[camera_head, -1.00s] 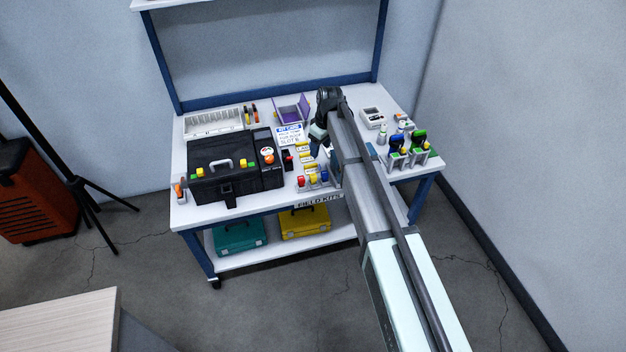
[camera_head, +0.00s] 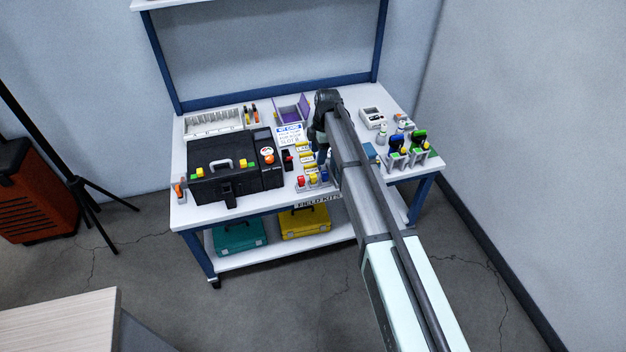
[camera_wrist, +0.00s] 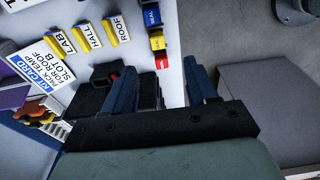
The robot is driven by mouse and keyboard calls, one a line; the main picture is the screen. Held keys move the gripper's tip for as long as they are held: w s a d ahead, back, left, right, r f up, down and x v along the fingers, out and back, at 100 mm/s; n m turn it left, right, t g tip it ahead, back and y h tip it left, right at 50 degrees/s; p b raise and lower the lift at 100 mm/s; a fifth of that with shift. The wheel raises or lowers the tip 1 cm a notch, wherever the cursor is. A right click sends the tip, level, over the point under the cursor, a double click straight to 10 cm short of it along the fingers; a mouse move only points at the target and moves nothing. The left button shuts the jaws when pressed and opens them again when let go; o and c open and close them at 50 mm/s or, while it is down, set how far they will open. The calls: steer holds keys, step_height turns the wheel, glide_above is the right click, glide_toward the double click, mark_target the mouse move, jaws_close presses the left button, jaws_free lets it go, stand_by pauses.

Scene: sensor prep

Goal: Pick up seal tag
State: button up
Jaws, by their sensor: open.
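The seal tag is a small blue block with white lettering that seems to read SEAL; it stands near the table's front edge, at the top of the wrist view (camera_wrist: 152,17). In the head view a blue piece (camera_head: 324,175) shows beside the red and yellow ones, close to my arm. My gripper (camera_wrist: 162,80) is open, its two blue fingers apart at the lower middle of the wrist view, with the tag beyond them. Nothing is clearly held. The fingertips are mostly hidden by my arm in the head view.
Red (camera_wrist: 157,42) and yellow (camera_wrist: 161,60) pieces stand in line with the seal tag. Yellow labels ROOF (camera_wrist: 117,28), HALL and LAB lie beside a kit card (camera_wrist: 45,78). A black case (camera_head: 225,185) stands left. Bottles and holders (camera_head: 408,150) stand right.

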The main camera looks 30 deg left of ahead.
glide_above(313, 175)
steer(key=d, duration=0.1)
step_height(313, 175, down, 6)
steer(key=shift+w+f, duration=0.15)
steer(key=shift+a+f, duration=0.25)
steer(key=shift+f, duration=1.1)
steer(key=shift+a+f, duration=0.2)
steer(key=shift+f, duration=1.15)
steer(key=c, duration=1)
